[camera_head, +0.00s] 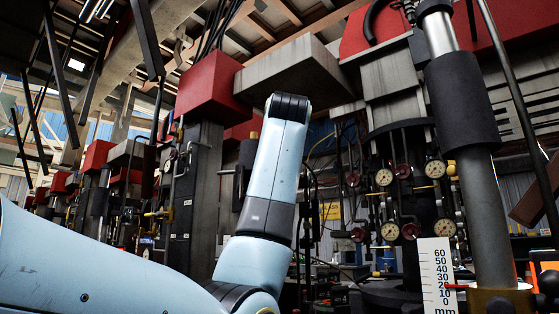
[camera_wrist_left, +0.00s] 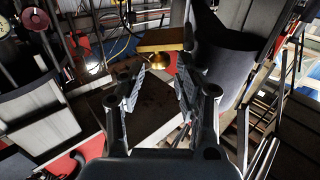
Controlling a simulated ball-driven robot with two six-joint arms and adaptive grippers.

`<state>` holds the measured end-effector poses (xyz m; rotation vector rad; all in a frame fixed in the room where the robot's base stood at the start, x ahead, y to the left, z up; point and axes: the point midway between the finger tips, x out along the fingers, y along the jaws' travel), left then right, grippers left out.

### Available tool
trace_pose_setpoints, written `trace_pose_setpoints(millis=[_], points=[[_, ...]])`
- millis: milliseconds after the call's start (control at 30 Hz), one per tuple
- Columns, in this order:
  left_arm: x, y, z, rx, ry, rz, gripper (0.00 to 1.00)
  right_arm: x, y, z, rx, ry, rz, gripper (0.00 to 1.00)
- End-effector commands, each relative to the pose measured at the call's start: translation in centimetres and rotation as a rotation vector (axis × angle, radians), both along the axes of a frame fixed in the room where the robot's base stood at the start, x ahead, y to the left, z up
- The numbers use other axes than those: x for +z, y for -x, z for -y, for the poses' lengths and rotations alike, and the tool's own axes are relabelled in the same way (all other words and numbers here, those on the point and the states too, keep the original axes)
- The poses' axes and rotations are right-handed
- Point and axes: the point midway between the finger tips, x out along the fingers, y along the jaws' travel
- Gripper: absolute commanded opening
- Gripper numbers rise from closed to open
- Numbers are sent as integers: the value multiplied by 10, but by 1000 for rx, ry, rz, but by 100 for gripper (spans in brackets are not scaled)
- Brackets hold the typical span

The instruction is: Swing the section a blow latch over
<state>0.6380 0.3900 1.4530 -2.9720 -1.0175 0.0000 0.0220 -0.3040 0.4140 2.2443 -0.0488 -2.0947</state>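My left gripper (camera_wrist_left: 160,88) shows in the left wrist view with its two fingers apart, and nothing is between them. A brass block on a round brass stem (camera_wrist_left: 165,40) is just beyond the fingertips, apart from them; I cannot tell whether it is the section a blow latch. In the head view my pale blue left arm rises in the middle, and its gripper does not show there. No latch can be clearly picked out in the head view. My right gripper is in neither view.
Pressure gauges (camera_head: 436,169), red valve wheels and pipes crowd the machine right of my arm. A white millimetre scale (camera_head: 437,276) stands beside a thick grey column (camera_head: 480,190). A dark grey cylinder (camera_wrist_left: 228,55) is close to the right finger in the wrist view.

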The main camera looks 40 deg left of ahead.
Motion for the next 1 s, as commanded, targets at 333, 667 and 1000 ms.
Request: trace_pose_setpoints(millis=[333,667,1000], points=[[0,-33,-26,-1,1,-1,33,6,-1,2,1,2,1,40],[0,-35,-26,-2,1,0,27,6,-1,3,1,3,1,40],[-1,-34,-26,-2,1,0,0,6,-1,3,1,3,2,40]])
